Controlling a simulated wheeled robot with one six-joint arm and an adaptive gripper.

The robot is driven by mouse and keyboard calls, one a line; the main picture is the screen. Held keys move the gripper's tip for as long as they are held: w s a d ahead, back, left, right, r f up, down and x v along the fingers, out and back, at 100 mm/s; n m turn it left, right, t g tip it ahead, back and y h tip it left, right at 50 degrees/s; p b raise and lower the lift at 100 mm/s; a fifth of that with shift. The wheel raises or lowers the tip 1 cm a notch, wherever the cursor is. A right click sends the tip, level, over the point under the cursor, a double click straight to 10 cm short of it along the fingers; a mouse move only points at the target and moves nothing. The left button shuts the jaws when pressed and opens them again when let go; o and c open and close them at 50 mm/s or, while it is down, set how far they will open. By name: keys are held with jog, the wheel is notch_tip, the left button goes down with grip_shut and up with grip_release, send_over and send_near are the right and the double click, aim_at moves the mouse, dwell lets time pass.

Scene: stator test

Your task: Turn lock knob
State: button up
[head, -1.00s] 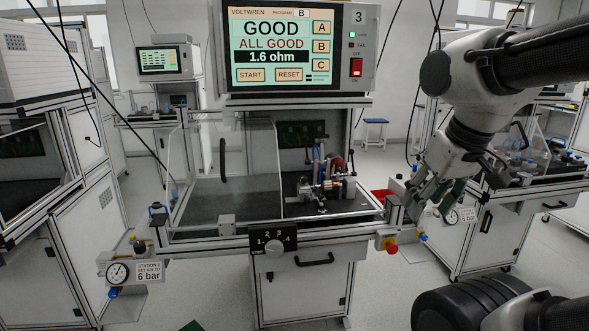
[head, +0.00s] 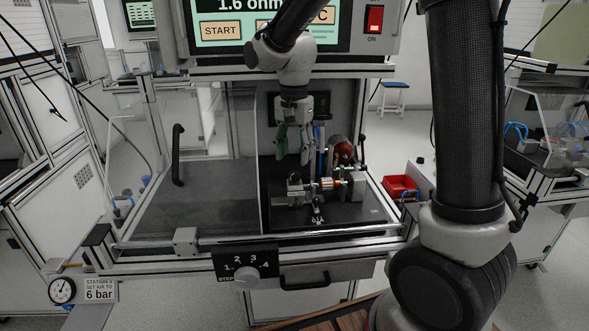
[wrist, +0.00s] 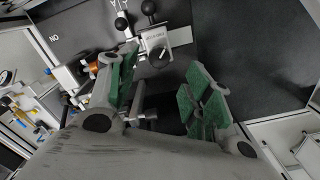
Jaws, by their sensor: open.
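In the wrist view, a round dark knob (wrist: 159,55) with a light mark on its face sits on a grey block of the fixture. It looks like the lock knob. In the head view that block (head: 295,189) stands at the left end of the fixture, beside an orange-and-metal part (head: 328,184); the knob's face is too small to tell there. My gripper (head: 293,155) points down above the left side of the fixture, fingers apart and empty. In the wrist view the gripper (wrist: 162,80) has green pads, and the knob shows beyond the gap between them, apart from both fingers.
Red and blue parts (head: 342,150) rise behind the fixture. A clear panel stands left of it. A step dial (head: 247,277) is on the bench front; a red bin (head: 400,187) is right. The dark bench top (head: 195,205) is bare at left.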

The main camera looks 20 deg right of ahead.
aim_at(295, 173)
notch_tip(295, 173, down, 6)
jog(key=shift+r, duration=0.25)
jog(key=shift+s, duration=0.1)
jog(key=c, duration=1.1)
